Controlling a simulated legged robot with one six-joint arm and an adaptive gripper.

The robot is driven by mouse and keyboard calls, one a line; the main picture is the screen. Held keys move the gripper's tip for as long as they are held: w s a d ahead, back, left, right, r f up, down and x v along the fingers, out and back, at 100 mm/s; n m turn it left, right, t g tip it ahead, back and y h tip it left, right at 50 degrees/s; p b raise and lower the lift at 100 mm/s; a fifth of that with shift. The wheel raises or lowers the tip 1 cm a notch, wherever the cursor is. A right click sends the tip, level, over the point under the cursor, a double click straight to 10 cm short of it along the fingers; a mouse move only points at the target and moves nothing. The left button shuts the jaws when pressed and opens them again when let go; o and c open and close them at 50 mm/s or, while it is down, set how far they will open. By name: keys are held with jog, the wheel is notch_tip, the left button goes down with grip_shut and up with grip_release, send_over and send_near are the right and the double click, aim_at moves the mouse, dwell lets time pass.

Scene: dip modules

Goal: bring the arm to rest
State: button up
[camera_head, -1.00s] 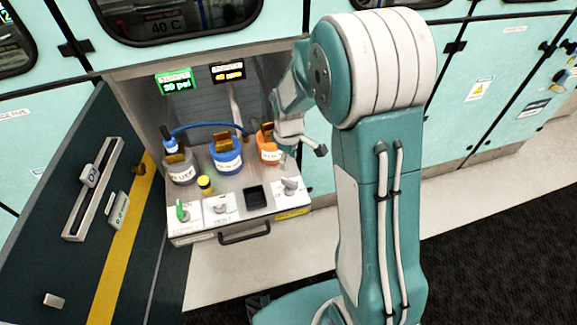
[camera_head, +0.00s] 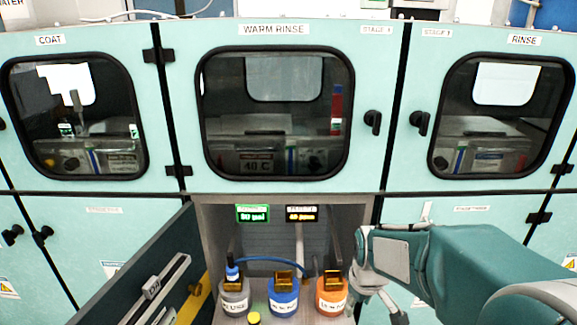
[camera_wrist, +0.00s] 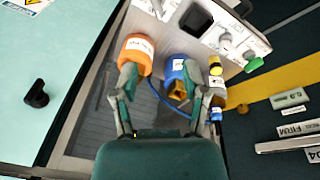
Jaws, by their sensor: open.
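My gripper (camera_wrist: 171,70) is open and empty in the wrist view, its two fingers spread over the open bay. The orange bottle (camera_wrist: 135,52) is beside the left finger, and the blue bottle (camera_wrist: 174,70) shows between the fingers. I cannot tell whether a finger touches either bottle. In the head view my gripper (camera_head: 378,303) is low on the right, just right of the orange bottle (camera_head: 331,300). My arm reaches in from the right edge. The fingertips are partly cut off at the bottom.
The open bay also holds a grey bottle (camera_head: 234,300) and a small yellow-capped item (camera_head: 254,318). A blue tube (camera_head: 262,262) arches above the bottles. The dark open door (camera_head: 155,275) stands left. Closed cabinet doors with windows (camera_head: 277,112) line the wall above.

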jog(key=s+r+m+t, duration=0.2)
jog(key=s+r+m, duration=0.1)
jog(key=s+r, duration=0.3)
jog(key=s+r+m+t, duration=0.1)
jog(key=s+r+m, duration=0.2)
jog(key=s+r, duration=0.3)
jog(key=s, duration=0.4)
jog(key=shift+s+t, duration=0.25)
jog(key=shift+t, duration=0.15)
jog(key=shift+d, duration=0.1)
dwell(2.5)
